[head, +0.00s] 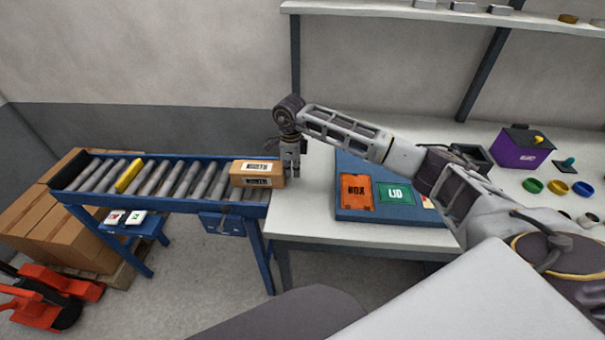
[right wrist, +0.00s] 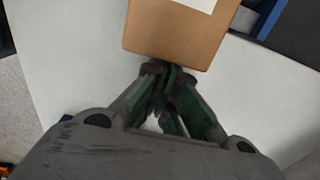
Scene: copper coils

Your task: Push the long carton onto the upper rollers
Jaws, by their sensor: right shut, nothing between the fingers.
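The long carton (head: 250,180) is brown with white and dark labels. It lies at the right end of the upper rollers (head: 190,180), its left part over the rollers and its right end by the white table. My right gripper (head: 290,172) points down at the carton's right end, shut and empty. In the right wrist view the carton (right wrist: 180,35) stands just past the closed fingertips (right wrist: 168,72), which are at or very near its end face; I cannot tell whether they touch. My left gripper is not in view.
A yellow bar (head: 129,176) lies across the rollers further left. The blue conveyor frame (head: 160,207) meets the white table (head: 305,220). A blue board (head: 400,216) with orange and green panels lies under my right arm. Large brown cartons (head: 60,225) stand at the left.

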